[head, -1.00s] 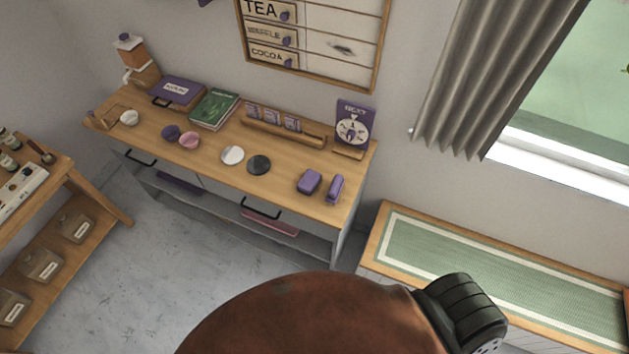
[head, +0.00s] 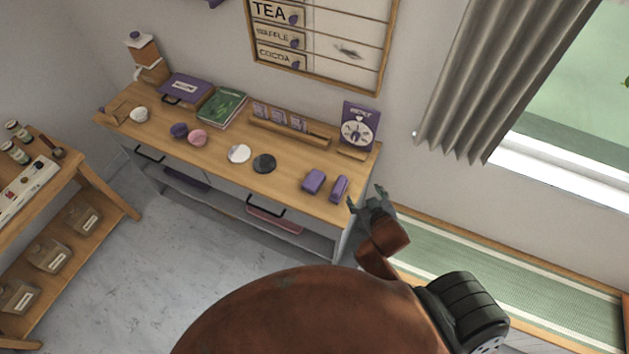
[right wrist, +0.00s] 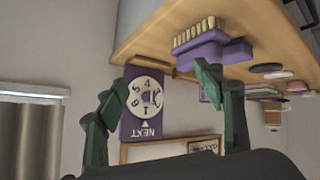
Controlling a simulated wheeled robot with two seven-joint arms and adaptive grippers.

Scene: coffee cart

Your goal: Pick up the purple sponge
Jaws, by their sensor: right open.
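The purple sponge (head: 313,181) lies on the wooden counter near its right end, left of a narrow purple brush (head: 339,188). My right gripper (head: 368,202) is open and empty, just off the counter's right end, to the right of the brush and apart from it. In the right wrist view, which is upside down, the open fingers (right wrist: 162,80) show with the brush (right wrist: 193,50) and its pale bristles beyond them. A purple block behind the brush, which looks like the sponge (right wrist: 238,52), is partly hidden. My left gripper is not in view.
A purple dial sign (head: 358,128) stands at the counter's back right corner. Black (head: 263,164) and white (head: 239,153) discs lie left of the sponge. A wooden card rack (head: 290,132) stands behind. A green-matted bench (head: 500,280) is at the right.

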